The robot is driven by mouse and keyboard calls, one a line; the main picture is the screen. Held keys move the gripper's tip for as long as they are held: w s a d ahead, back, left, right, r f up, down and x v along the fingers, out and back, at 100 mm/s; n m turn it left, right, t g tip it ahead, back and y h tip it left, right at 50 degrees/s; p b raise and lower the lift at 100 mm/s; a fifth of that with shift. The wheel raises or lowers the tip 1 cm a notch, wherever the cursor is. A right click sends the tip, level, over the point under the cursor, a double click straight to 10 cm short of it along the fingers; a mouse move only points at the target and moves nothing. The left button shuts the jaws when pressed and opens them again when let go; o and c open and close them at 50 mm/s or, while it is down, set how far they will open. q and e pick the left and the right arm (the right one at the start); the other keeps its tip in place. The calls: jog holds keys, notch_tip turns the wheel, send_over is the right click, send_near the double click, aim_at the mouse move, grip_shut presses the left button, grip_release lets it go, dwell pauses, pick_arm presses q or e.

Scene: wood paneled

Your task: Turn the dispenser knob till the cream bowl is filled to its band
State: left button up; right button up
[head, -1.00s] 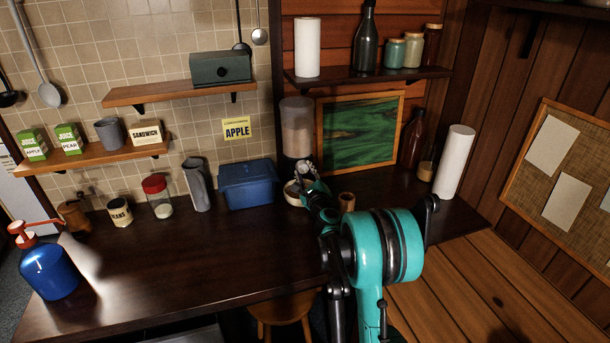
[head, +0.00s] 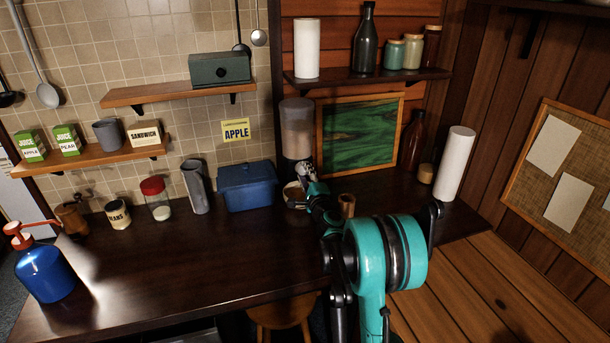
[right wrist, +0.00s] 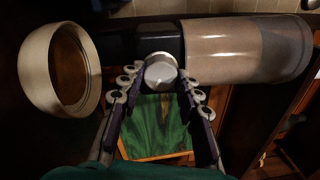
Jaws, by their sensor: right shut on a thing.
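The dispenser (head: 297,135) stands at the back of the counter, a clear cylinder partly full of brown stuff. In the right wrist view it lies sideways (right wrist: 245,48). Its pale round knob (right wrist: 160,72) sits between my right gripper's fingers. My right gripper (right wrist: 160,80) is shut on the knob; in the head view the gripper (head: 306,172) is at the dispenser's lower front. The cream bowl (head: 290,203) stands below the dispenser, partly hidden by my gripper. In the right wrist view the bowl (right wrist: 38,68) has brown contents inside; I cannot make out its band. My left gripper is out of view.
A blue box (head: 247,188) stands left of the dispenser, and a small brown cup (head: 347,205) to the right. A green framed picture (head: 358,135) leans behind. A paper roll (head: 455,164) stands farther right.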

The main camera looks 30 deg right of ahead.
dwell(0.4)
jog(key=o, duration=1.2)
jog(key=shift+c, duration=0.2)
jog(key=v, duration=1.2)
jog(key=shift+a, duration=0.1)
